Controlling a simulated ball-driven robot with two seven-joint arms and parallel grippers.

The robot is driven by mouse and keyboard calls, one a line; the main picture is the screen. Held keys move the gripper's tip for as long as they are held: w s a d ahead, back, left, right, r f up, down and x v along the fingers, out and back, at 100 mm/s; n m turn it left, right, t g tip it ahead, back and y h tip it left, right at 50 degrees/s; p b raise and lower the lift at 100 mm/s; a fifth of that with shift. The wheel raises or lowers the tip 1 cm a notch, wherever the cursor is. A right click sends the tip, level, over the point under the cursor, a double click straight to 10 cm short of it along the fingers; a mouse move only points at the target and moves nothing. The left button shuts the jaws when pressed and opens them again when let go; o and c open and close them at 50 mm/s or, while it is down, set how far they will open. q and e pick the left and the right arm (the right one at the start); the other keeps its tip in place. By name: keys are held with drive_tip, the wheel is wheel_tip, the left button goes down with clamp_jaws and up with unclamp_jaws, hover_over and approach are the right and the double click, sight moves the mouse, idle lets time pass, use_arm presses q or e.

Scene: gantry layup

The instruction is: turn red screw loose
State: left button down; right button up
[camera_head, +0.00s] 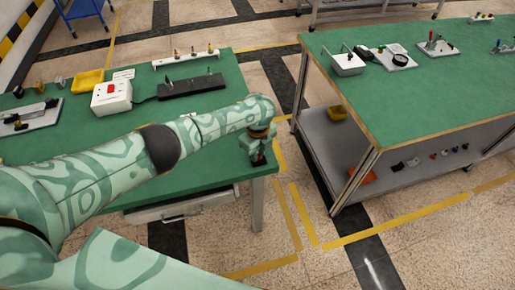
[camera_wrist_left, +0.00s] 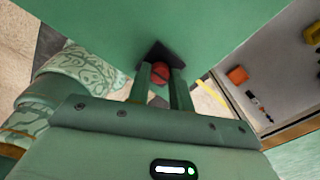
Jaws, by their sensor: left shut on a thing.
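The red screw (camera_wrist_left: 160,72) has a round red head and sits at a small dark block (camera_wrist_left: 158,52) near the edge of the green table (camera_head: 205,122). My left gripper (camera_head: 258,151) is at the table's near right corner, pointing down. In the left wrist view its two fingers (camera_wrist_left: 160,82) stand on either side of the red head, shut on it. My right gripper is in neither view.
A white box with a red button (camera_head: 112,97), a yellow tray (camera_head: 88,81) and a dark strip (camera_head: 192,86) stand farther back on the table. A second green-topped table (camera_head: 400,95) with a lower shelf stands right, across a floor gap.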

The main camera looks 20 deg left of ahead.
use_arm(q)
drive_tip(key=n, duration=0.2)
drive_tip(key=n+p, duration=0.1)
drive_tip(key=shift+s+d+n, duration=0.1)
drive_tip(key=shift+s+n, duration=0.1)
drive_tip(key=shift+n, duration=0.2)
drive_tip(key=n+p, duration=0.1)
drive_tip(key=n, duration=0.2)
drive_tip(key=shift+f+n, duration=0.1)
drive_tip(key=shift+n, duration=0.2)
drive_tip(key=n+p, duration=0.1)
drive_tip(key=n, duration=0.3)
drive_tip(key=shift+n, duration=2.1)
drive_tip(key=shift+w, duration=0.1)
drive_tip(key=c, duration=1.3)
unclamp_jaws()
drive_tip(key=shift+o, duration=0.2)
